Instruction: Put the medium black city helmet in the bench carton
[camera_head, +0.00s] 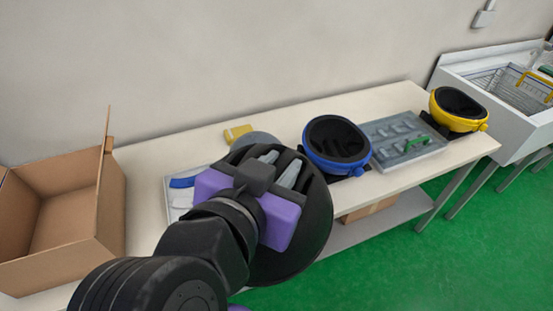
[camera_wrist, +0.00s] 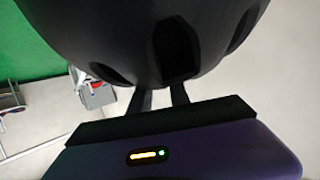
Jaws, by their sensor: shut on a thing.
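My gripper (camera_head: 280,166), with its purple body, is shut on a black helmet (camera_head: 306,240) and holds it over the front part of the bench. In the wrist view the helmet's dark vented shell (camera_wrist: 120,35) fills the top, beyond the gripper's fingers (camera_wrist: 161,97). I cannot read its size. The bench carton (camera_head: 112,200) stands open at the left end of the bench, left of my gripper. The part of its inside that I see is empty.
A blue helmet (camera_head: 362,163) and a yellow helmet (camera_head: 470,124) sit to the right on the bench (camera_head: 300,113). A grey tray with a green handle (camera_head: 416,143) lies between them. A yellow item (camera_head: 237,132) lies behind my gripper. A sink (camera_head: 450,75) stands far right.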

